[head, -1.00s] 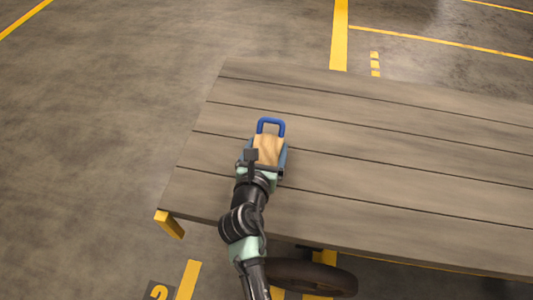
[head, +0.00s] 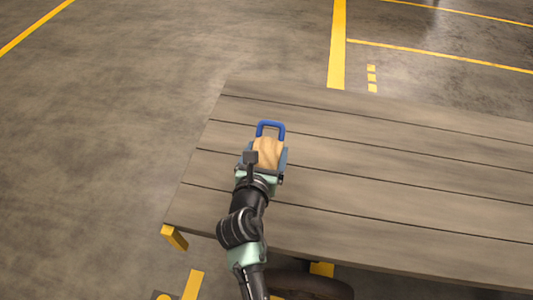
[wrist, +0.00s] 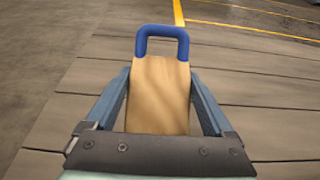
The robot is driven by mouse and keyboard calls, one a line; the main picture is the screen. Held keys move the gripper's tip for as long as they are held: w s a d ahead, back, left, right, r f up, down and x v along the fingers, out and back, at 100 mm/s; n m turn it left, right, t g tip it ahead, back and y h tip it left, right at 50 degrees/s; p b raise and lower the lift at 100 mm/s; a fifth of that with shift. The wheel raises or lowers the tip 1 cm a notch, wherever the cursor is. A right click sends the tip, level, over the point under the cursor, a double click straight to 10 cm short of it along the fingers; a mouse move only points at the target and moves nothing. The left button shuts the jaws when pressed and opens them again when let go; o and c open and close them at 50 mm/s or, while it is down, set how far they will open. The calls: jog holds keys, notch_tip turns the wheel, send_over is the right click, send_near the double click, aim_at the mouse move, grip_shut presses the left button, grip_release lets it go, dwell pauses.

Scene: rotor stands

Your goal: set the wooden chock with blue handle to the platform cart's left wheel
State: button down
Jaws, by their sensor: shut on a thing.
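The wooden chock (head: 267,153) is a light wood block with a blue loop handle (head: 270,126) pointing away from me. My gripper (head: 266,160) is shut on the chock and holds it above the plank deck of the platform cart (head: 400,180). In the wrist view, the chock (wrist: 160,95) sits between the two blue-grey fingers of my gripper (wrist: 165,105), with its handle up and forward. One dark cart wheel (head: 310,284) shows partly below the deck's near edge, at the bottom of the head view. Any other wheel is hidden.
A yellow corner post (head: 174,236) stands under the deck's near left corner. The concrete floor (head: 90,150) left of the cart is clear. Yellow floor lines run beyond the deck (head: 337,45) and at the near side (head: 193,285).

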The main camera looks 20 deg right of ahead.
aim_at(266, 151)
notch_tip(266, 151, up, 4)
jog(key=shift+f+p, duration=0.1)
jog(key=shift+p, duration=0.75)
jog(key=s+a+r+n+t+y+p, duration=0.3)
jog(key=s+a+n+y, duration=0.45)
jog(key=s+a, duration=0.7)
notch_tip(266, 151, up, 29)
jog(key=a+p, duration=0.1)
jog(key=p, duration=3.7)
jog(key=shift+a+r+m+g, duration=0.2)
jog(key=shift+a+m+g, duration=0.1)
jog(key=shift+m, duration=0.05)
jog(key=shift+d, duration=0.1)
jog(key=shift+f, duration=0.1)
